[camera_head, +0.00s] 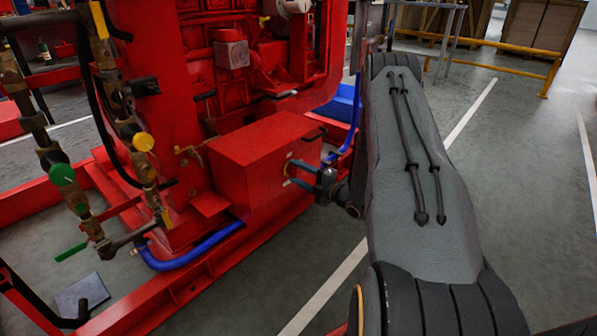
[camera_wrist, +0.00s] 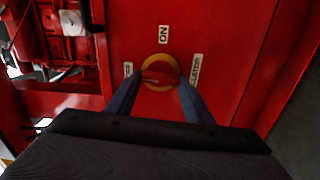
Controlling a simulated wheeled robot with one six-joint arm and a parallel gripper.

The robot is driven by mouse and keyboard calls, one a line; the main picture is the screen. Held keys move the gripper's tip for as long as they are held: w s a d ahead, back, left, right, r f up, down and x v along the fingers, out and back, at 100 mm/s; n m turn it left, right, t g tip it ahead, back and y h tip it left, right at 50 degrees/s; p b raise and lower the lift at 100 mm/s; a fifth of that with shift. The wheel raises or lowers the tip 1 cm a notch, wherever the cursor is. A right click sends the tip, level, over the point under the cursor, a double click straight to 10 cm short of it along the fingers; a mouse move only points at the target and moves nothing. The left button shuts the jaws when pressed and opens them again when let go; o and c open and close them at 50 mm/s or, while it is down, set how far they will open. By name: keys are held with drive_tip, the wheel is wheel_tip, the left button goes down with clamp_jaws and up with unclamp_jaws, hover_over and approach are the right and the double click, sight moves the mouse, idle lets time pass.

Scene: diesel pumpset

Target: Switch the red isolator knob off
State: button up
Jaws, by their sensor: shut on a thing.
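The red isolator knob (camera_wrist: 160,76) sits on a yellow round plate (camera_wrist: 161,59) on the red box's face. In the wrist view, a white "ON" label (camera_wrist: 164,35) is above it, a small label (camera_wrist: 128,69) is at its left and an "ISOLATOR" label (camera_wrist: 196,70) is at its right. My gripper (camera_wrist: 160,84) is shut on the knob, with one blue-grey finger on each side. In the head view my gripper (camera_head: 288,173) reaches the box's right face; the knob is mostly hidden there. I cannot tell which way the knob points.
The red box (camera_head: 240,165) is mounted beside the red engine frame. A blue hose (camera_head: 195,250) runs along its base. Brass valves and pipes (camera_head: 133,130) stand at the left. The floor at the right is open up to a yellow rail (camera_head: 480,65).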

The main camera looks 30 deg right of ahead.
idle(0.4)
drive_tip(key=o, duration=1.1)
drive_tip(key=shift+c, duration=0.2)
drive_tip(key=p+v, duration=0.2)
drive_tip(key=v, duration=0.5)
drive_tip(key=shift+s+p, duration=0.35)
drive_tip(key=shift+p, duration=0.05)
drive_tip(key=shift+d, duration=0.1)
